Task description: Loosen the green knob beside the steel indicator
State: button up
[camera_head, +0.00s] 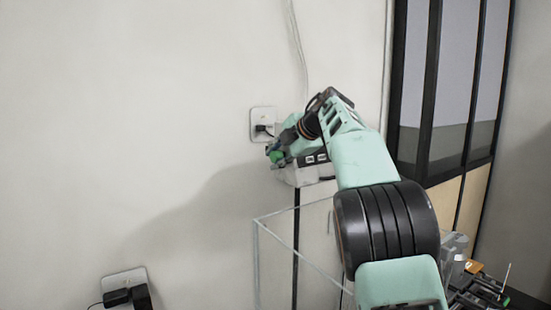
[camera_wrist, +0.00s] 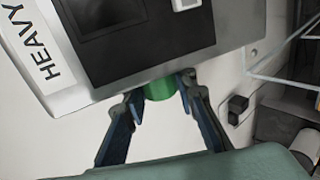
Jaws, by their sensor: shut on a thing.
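The green knob (camera_wrist: 161,88) sits at the lower edge of the steel indicator (camera_wrist: 72,97) in the wrist view. The indicator has a dark front panel and a white label reading "HEAVY". My gripper (camera_wrist: 161,94) is shut on the knob, with one finger on each side of it. In the head view the green knob (camera_head: 276,157) shows at the end of my arm, by the wall, and my gripper (camera_head: 280,149) is around it. The fingers and wrist hide part of the knob and most of the indicator there. The knob's turn angle cannot be told.
A wall socket (camera_head: 262,122) with a black plug is just behind my gripper. Another socket (camera_head: 124,282) is at lower left. A clear-walled case (camera_head: 256,250) stands below my arm. A dark-framed glazed partition (camera_head: 432,90) is on the right. The wall at left is clear.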

dwell(0.7)
jog(key=o, duration=1.2)
jog(key=shift+s+r, duration=0.1)
jog(key=v, duration=1.2)
